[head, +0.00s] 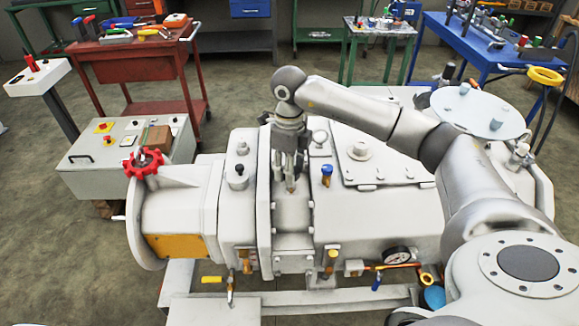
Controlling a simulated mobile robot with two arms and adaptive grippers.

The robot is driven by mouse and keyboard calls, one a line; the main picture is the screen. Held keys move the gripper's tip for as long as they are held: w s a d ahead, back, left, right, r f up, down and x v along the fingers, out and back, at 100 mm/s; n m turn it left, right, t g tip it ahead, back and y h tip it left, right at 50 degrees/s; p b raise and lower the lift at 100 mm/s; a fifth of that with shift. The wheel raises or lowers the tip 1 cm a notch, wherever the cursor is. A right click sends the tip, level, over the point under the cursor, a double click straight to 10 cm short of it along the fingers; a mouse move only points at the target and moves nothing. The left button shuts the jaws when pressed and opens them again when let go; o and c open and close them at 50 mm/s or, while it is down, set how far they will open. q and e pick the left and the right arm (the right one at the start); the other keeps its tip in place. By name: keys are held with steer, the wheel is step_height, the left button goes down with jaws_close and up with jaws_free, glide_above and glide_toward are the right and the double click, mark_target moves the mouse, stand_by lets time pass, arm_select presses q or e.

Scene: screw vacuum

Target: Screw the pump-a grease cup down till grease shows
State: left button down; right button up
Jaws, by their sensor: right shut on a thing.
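The white pump (375,230) fills the middle of the head view. My right gripper (290,180) points down over the narrow white section of the pump's top. It is shut on the grease cup (291,189), of which only a small brass-coloured bit shows between and below the fingertips. The fingers hide the rest of the cup, and I cannot make out any grease. My left gripper is not in view.
A blue-capped brass fitting (327,175) stands right of my gripper, and a dark-topped fitting (239,171) to its left. A red handwheel (144,163) sits at the pump's left end. A pressure gauge (397,255) is at the front right. A red tool cart (135,60) stands behind.

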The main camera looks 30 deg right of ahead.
steer(key=m, duration=0.6)
steer(key=shift+d, duration=0.1)
steer(key=m, duration=0.5)
steer(key=shift+d, duration=0.1)
steer(key=shift+m, duration=0.4)
steer(key=o, duration=1)
steer(key=shift+r, duration=0.1)
step_height(320, 180, up, 12)
